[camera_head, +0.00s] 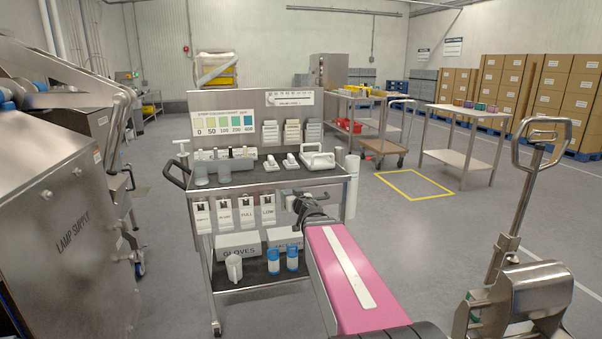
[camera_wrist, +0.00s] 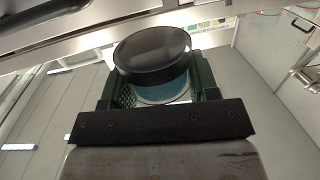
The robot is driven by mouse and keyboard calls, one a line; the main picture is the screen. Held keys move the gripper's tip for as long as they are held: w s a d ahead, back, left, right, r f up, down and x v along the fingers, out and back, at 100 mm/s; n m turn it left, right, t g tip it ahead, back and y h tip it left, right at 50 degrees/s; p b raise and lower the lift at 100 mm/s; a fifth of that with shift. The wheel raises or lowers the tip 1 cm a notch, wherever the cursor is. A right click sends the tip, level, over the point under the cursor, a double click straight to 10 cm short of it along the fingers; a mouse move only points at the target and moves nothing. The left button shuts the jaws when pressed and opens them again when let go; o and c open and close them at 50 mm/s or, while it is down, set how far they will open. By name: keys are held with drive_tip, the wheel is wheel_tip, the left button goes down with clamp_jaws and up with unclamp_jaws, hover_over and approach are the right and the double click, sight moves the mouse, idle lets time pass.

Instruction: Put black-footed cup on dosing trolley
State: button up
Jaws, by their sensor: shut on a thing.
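The black-footed cup (camera_wrist: 152,48) fills the middle of the wrist view, its round black foot towards the camera and a blue body beyond it. My gripper (camera_wrist: 154,88) is shut on it, with a dark green finger on each side. In the head view my gripper (camera_head: 308,208) is at the front right of the dosing trolley (camera_head: 240,188), just below its top shelf. I cannot make out the cup there. The trolley has a back panel with a colour strip chart, a loaded top shelf and a lower shelf. In the wrist view a metal edge crosses above the cup.
The top shelf holds clear cups (camera_head: 224,172), small white devices (camera_head: 271,163) and a white carrier (camera_head: 318,160). Label holders (camera_head: 247,212) hang in front. The lower shelf holds a jug (camera_head: 234,267) and blue-labelled bottles (camera_head: 273,262). A pallet jack (camera_head: 515,290) stands right; lamp-supply machine (camera_head: 75,220) left.

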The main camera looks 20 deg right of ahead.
drive_tip(key=w+a+r+n+g+y, duration=0.2)
drive_tip(key=w+a+r+n+y, duration=0.3)
drive_tip(key=r, duration=0.3)
drive_tip(key=w+a+r+n+g+y, duration=0.3)
drive_tip(key=a+r+y, duration=0.2)
drive_tip(key=a+r, duration=0.25)
hover_over(274, 178)
wheel_tip(274, 178, down, 6)
drive_tip(key=shift+a+f, duration=0.15)
drive_tip(key=shift+f, duration=2.15)
drive_tip(key=shift+f, duration=0.1)
drive_tip(key=o, duration=1.3)
drive_tip(key=shift+s, duration=0.15)
drive_tip(key=v, duration=1.2)
